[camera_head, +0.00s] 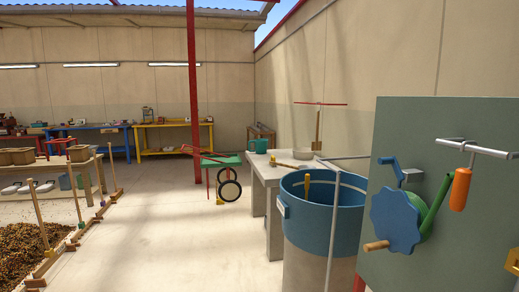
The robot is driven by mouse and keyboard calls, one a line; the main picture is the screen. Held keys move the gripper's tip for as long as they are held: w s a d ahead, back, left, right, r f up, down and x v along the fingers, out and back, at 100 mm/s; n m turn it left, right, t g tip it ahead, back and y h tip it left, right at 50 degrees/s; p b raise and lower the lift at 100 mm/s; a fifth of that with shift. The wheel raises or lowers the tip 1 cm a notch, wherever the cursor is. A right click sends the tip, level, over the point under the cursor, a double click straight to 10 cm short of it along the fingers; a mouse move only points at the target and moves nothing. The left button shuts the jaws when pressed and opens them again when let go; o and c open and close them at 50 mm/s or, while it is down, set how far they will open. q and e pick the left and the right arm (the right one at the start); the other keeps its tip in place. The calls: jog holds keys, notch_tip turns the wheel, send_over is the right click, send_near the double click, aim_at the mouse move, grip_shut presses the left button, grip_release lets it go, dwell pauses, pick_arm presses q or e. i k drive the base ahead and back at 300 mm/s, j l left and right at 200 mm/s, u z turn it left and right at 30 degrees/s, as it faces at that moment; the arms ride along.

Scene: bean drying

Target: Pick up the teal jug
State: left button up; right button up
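A small teal vessel (258,146), which looks like the teal jug, stands at the far left end of the pale concrete table (260,172). It is upright and too far off to make out its handle. Neither of my grippers is in view.
A large blue tub (322,210) stands in front of the concrete table. At the right a grey-green panel (480,230) carries a blue wheel and an orange handle. A green wheelbarrow (221,161) stands near the red post (193,90). The middle floor is clear.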

aim_at(261, 144)
jog(key=i+u, duration=0.3)
jog(key=i, duration=3.75)
jog(key=i+j+z, duration=0.25)
jog(key=i, duration=0.3)
jog(key=i+j+z, duration=0.2)
jog(key=i, duration=0.3)
jog(key=i+j+z, duration=0.25)
jog(key=i, duration=0.25)
